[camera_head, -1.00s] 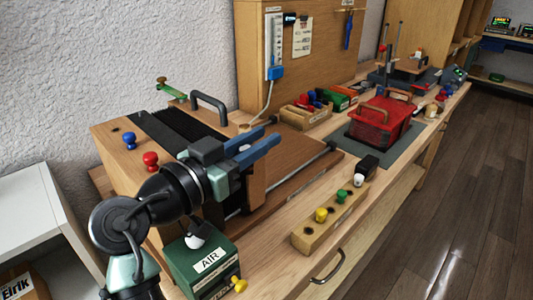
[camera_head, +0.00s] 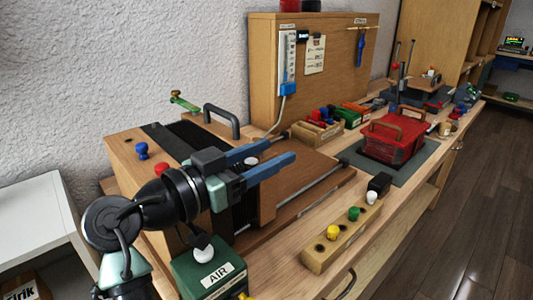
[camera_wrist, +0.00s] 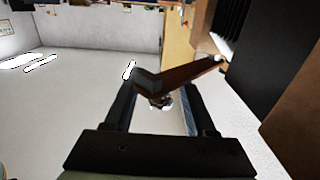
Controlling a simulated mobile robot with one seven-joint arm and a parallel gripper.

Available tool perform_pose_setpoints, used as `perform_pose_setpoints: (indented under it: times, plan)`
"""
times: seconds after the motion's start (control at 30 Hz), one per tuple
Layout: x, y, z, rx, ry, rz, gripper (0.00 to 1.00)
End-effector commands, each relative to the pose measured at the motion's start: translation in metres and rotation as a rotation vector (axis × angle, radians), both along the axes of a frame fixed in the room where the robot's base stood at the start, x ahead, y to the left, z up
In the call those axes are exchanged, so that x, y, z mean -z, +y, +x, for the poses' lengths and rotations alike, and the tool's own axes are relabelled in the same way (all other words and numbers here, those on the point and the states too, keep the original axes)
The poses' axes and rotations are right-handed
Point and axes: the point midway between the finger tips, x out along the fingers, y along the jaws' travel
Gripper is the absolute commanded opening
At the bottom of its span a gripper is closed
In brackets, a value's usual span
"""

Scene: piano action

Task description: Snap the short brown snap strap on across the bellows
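The black pleated bellows (camera_head: 203,140) sits in a wooden case at the left end of the bench. It also shows at the upper right of the wrist view (camera_wrist: 236,22). In the wrist view a short brown strap (camera_wrist: 190,73) sticks out from the bellows side, with a dark end and a shiny round piece under it. My gripper (camera_head: 282,150) is over the front of the case, its blue fingers apart. In the wrist view the strap's free end lies between or just beyond the fingertips (camera_wrist: 156,92); I cannot tell whether they touch it. The head view hides the strap.
A green AIR box (camera_head: 212,276) is below my arm.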

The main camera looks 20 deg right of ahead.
Motion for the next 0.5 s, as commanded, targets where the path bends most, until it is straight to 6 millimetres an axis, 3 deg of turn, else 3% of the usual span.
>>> perform_pose_setpoints:
  times: [0.27,0.5]
  plan:
    - [0.000,0.003,-0.001,-0.002,0.000,-0.001,0.56]
    - [0.000,0.038,-0.015,-0.006,-0.001,-0.002,0.56]
